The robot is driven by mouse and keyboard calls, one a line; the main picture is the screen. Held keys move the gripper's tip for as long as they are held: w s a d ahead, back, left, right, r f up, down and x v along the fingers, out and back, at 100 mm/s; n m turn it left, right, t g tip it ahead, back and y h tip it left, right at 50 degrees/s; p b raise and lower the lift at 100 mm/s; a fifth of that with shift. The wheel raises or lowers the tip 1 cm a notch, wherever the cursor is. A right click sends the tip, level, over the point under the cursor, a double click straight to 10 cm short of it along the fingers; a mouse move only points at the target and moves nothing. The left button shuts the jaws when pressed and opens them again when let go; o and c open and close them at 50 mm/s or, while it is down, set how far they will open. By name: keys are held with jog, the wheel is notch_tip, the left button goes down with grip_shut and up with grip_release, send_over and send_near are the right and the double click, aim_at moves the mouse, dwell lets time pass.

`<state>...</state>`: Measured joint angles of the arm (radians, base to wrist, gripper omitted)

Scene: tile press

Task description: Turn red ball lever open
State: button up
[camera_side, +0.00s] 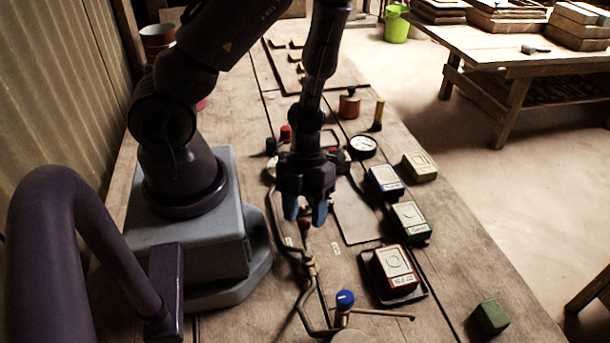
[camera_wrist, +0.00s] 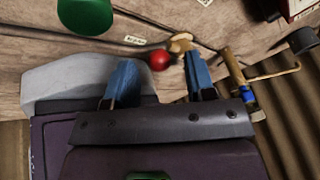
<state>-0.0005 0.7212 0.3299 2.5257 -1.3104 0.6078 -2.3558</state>
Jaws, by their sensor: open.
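The red ball (camera_side: 305,224) of the lever sits just below my gripper in the side view, close to a bent metal pipe (camera_side: 300,305) with a brass fitting (camera_side: 310,268). In the wrist view the red ball (camera_wrist: 159,60) shows between my two blue fingers, beside the brass fitting (camera_wrist: 180,43). My gripper (camera_side: 306,215) is open and points down, and it also shows in the wrist view (camera_wrist: 158,72). No contact between fingers and ball is visible. Most of the lever's arm is hidden, so I cannot tell its angle.
Red (camera_side: 396,269), green (camera_side: 410,221) and blue (camera_side: 386,180) boxes stand to the right, with a round gauge (camera_side: 363,145) behind. A small dark green block (camera_side: 491,316) sits near the table's right edge.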

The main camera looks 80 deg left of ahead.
jog(key=v, duration=1.2)
jog(key=shift+f, duration=0.1)
